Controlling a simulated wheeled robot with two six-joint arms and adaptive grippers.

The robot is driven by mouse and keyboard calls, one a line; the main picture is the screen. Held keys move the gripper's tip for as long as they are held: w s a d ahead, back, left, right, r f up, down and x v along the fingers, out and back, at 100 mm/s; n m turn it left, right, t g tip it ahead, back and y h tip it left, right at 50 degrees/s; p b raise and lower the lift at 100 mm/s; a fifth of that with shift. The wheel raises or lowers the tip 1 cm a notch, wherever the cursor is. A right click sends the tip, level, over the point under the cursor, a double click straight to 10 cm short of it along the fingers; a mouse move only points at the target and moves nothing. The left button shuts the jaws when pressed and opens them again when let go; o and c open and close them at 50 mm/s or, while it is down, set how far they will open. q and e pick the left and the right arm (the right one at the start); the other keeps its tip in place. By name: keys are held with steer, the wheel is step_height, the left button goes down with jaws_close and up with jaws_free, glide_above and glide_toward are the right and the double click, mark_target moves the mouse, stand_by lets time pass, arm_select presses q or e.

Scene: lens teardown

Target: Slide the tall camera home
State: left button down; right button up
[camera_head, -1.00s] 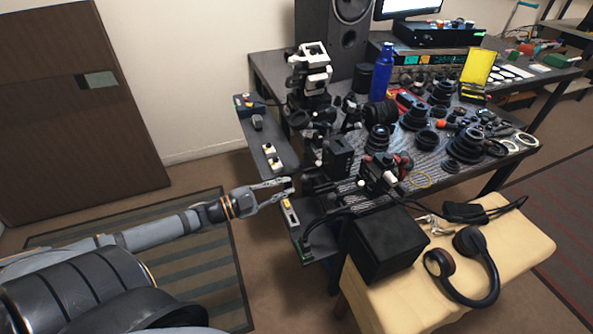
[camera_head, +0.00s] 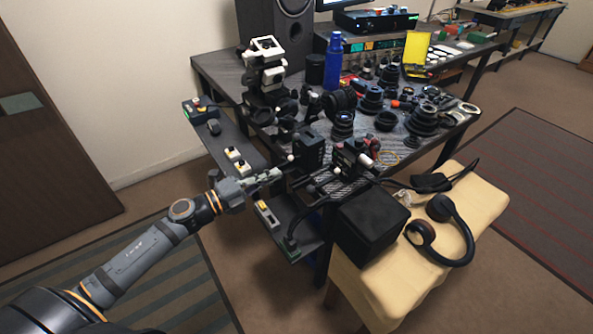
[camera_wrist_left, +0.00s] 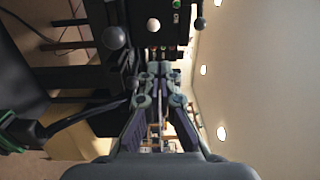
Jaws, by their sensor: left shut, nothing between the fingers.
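The tall camera appears to be the upright black block (camera_head: 309,151), standing on a dark rail assembly (camera_head: 318,179) at the near left edge of the table. A lower black unit with red parts (camera_head: 350,158) sits to its right. My left gripper (camera_head: 279,174) is shut and empty, its tips just left of the tall block and the rail's end; I cannot tell whether they touch anything. In the left wrist view the closed fingertips (camera_wrist_left: 158,70) point toward dark machinery with a white ball knob (camera_wrist_left: 153,24) and a black ball knob (camera_wrist_left: 114,37). My right gripper is out of view.
A narrow side shelf (camera_head: 222,141) carries small switch boxes, including a yellow-marked one (camera_head: 266,214) below my gripper. A black box (camera_head: 370,226) and headphones (camera_head: 441,231) rest on a cream bench (camera_head: 480,200). Lenses and rings crowd the table behind; a blue bottle (camera_head: 333,62) stands there.

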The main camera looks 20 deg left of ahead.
mark_target(306, 159)
arm_select(q)
steer(key=x, duration=0.7)
steer(key=shift+r+p, duration=0.1)
steer(key=shift+p, duration=0.3)
steer(key=shift+w+d, duration=0.35)
steer(key=shift+w, duration=0.15)
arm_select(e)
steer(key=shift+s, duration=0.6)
